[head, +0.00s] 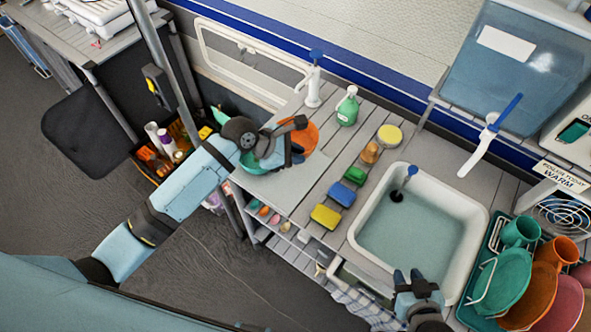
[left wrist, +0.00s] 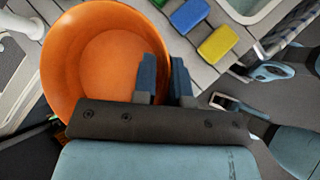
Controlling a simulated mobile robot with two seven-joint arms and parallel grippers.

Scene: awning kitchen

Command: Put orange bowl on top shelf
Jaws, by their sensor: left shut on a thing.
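The orange bowl (head: 311,133) is at the left end of the counter in the head view, partly hidden by my left gripper (head: 297,152). In the left wrist view the bowl (left wrist: 92,58) is large, its inside facing the camera and empty. The blue fingers of my left gripper (left wrist: 166,80) are shut on its right-hand rim. Whether the bowl touches the counter cannot be told. My right gripper (head: 412,281) is empty, its fingers apart, in front of the sink. Open shelves (head: 262,232) with small coloured items show under the counter's left end.
A teal bowl (head: 250,166) shows beside my left wrist. A green soap bottle (head: 347,107), a white tap (head: 314,85) and several sponges (head: 326,216) stand on the counter. The sink (head: 358,240) holds water. A dish rack (head: 476,281) with dishes is at right.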

